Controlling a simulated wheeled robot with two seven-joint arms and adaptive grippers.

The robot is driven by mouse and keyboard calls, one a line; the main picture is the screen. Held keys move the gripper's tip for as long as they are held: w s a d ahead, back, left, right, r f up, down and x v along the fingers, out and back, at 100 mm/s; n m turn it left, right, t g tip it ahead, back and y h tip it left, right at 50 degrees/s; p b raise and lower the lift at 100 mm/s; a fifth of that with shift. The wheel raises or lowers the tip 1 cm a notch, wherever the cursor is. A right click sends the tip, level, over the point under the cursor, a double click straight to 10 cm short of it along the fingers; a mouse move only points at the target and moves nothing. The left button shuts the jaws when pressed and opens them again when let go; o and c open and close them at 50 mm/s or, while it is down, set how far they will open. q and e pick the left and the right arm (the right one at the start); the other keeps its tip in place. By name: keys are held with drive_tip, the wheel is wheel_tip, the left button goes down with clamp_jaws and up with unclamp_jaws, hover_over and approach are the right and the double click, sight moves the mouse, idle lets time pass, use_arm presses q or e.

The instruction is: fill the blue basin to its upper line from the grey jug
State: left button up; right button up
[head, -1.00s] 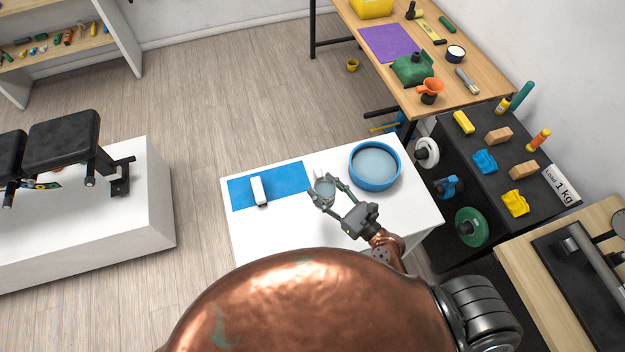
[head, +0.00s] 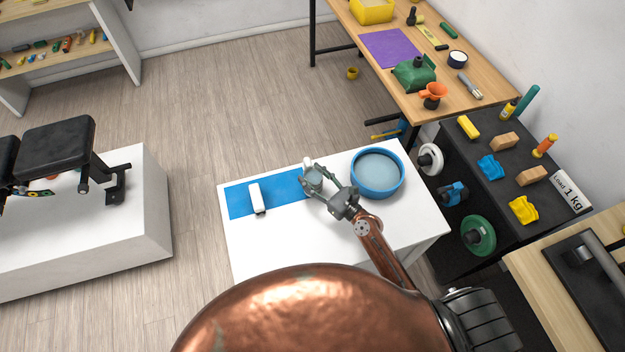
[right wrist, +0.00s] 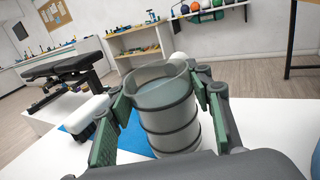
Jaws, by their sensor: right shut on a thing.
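The grey jug (head: 313,178) is between the fingers of my right gripper (head: 322,190), which is shut on it. In the right wrist view the jug (right wrist: 168,118) looks like a ribbed, see-through grey cylinder, roughly upright, with liquid visible inside. I cannot tell whether its base touches the table. The blue basin (head: 377,191) stands to the right of the jug, apart from it, and holds pale blue-grey water. Its upper line cannot be made out. Only a sliver of the basin (right wrist: 316,160) shows in the right wrist view. My left gripper is out of view.
The white table (head: 290,235) carries a blue mat (head: 236,203) with a white cylinder (head: 256,198) on it. A small white part (head: 308,162) shows just beyond the jug. A black rack (head: 480,150) with weights and blocks stands right of the table. The table's front is clear.

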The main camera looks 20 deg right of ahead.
drive_tip(key=shift+f, duration=0.8)
drive_tip(key=shift+f+b, duration=0.2)
drive_tip(key=shift+b, duration=0.1)
drive_tip(key=o, duration=1.3)
